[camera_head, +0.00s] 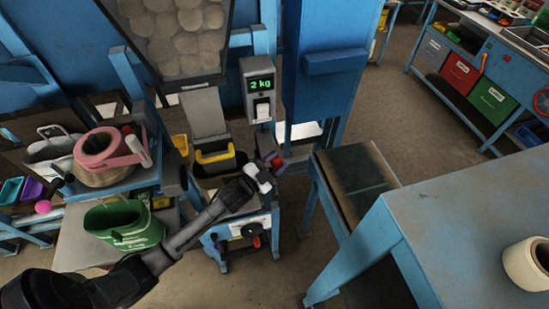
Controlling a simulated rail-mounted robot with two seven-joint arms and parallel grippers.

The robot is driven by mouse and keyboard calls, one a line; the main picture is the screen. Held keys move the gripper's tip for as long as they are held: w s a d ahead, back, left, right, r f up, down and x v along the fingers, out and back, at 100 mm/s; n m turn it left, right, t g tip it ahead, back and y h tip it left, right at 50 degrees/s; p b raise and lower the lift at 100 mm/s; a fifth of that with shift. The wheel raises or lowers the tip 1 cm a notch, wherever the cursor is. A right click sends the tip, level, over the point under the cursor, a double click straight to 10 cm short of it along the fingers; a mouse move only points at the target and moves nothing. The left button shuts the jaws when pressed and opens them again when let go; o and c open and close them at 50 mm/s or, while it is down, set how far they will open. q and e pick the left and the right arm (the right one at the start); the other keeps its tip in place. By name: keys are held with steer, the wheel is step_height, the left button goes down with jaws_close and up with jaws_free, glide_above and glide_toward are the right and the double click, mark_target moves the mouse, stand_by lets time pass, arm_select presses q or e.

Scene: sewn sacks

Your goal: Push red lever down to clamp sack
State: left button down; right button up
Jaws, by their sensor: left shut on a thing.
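The filling machine stands at the centre, with a grey chute (205,112) above a dark opening with a yellow rim (215,156). A small red part, apparently the red lever (277,162), shows at the right of this opening. My left gripper (266,172) reaches in from the lower left and is shut at the lever, covering much of it. The lever's exact angle is hard to tell. No sack is clearly visible at the opening; its inside is dark. My right gripper is out of view.
A display reading 2 kg (258,85) hangs above the lever. A hopper of round pale items (175,35) is overhead. A blue table (460,230) with a white roll (526,264) is right.

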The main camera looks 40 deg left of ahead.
arm_select(q)
steer(key=shift+s+d+f+b, duration=0.25)
steer(key=shift+d+f+b, duration=0.15)
steer(key=shift+d+b, duration=0.05)
steer(key=s+d+f+m+t+h+b, duration=0.1)
steer(key=s+d+f+m+h+b, duration=0.1)
steer(key=m+b, duration=0.4)
steer(key=shift+s+d+f+m+h, duration=0.25)
steer(key=shift+d+f+m+h, duration=0.35)
steer(key=shift+f, duration=0.8)
steer(key=shift+t, duration=0.3)
steer(key=c, duration=0.7)
jaws_free()
steer(key=shift+d, duration=0.1)
steer(key=shift+r, duration=0.15)
